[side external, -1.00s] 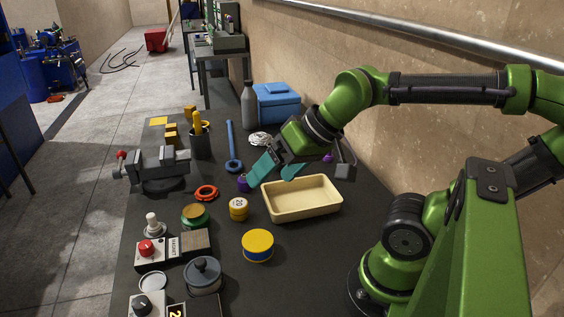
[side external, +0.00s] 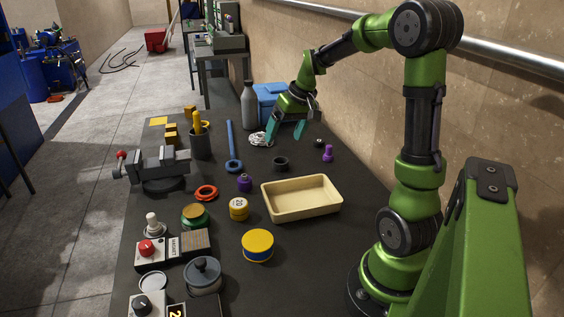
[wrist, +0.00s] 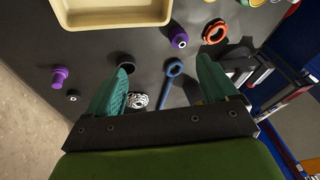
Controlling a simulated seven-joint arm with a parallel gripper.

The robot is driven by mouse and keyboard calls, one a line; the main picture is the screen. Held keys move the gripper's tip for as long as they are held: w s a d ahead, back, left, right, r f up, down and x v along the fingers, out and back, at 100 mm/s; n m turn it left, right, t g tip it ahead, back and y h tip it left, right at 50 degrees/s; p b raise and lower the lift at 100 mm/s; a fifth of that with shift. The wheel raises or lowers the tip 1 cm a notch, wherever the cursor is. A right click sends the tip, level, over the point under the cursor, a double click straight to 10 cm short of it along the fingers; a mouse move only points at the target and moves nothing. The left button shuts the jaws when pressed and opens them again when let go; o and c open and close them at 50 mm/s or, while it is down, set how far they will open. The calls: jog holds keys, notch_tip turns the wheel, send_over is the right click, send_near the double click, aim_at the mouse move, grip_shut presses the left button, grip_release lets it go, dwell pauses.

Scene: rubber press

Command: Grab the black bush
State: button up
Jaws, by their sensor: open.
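A short black ring, which looks like the black bush (side external: 280,167), lies on the dark bench behind the cream tray. It shows between my fingers in the wrist view (wrist: 143,86), nearer the left finger. My gripper (side external: 286,133) is open and empty, with teal fingers pointing down, above and behind the ring, apart from it. Its fingertips also show in the wrist view (wrist: 165,62). A smaller black ring-like part (side external: 319,143) lies to the right and is also in the wrist view (wrist: 72,96).
The cream tray (side external: 305,209) stands in front of the ring. Purple parts (side external: 328,153) (side external: 245,183) lie either side. A blue wrench (side external: 231,145), a silvery coil (side external: 259,139), a grey bottle (side external: 249,106) and a blue box (side external: 266,92) are near the gripper.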

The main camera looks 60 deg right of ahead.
jog(key=d+f+n, duration=0.3)
jog(key=d+f, duration=0.1)
jog(key=d, duration=0.9)
jog(key=n, duration=0.4)
send_over(283, 160)
jog(key=s+a, duration=0.2)
jog(key=s, duration=0.1)
jog(key=shift+t, duration=0.3)
jog(key=f, duration=0.9)
jog(key=shift+w+f, duration=0.2)
jog(key=shift+f, duration=0.05)
jog(key=shift+s+x, duration=0.15)
jog(key=shift+x, duration=1.2)
jog(key=shift+s+x, duration=0.2)
jog(key=shift+x, duration=1.1)
jog(key=shift+f, duration=0.1)
jog(key=shift+c, duration=0.4)
jog(key=c, duration=1)
jog(key=shift+c, duration=0.2)
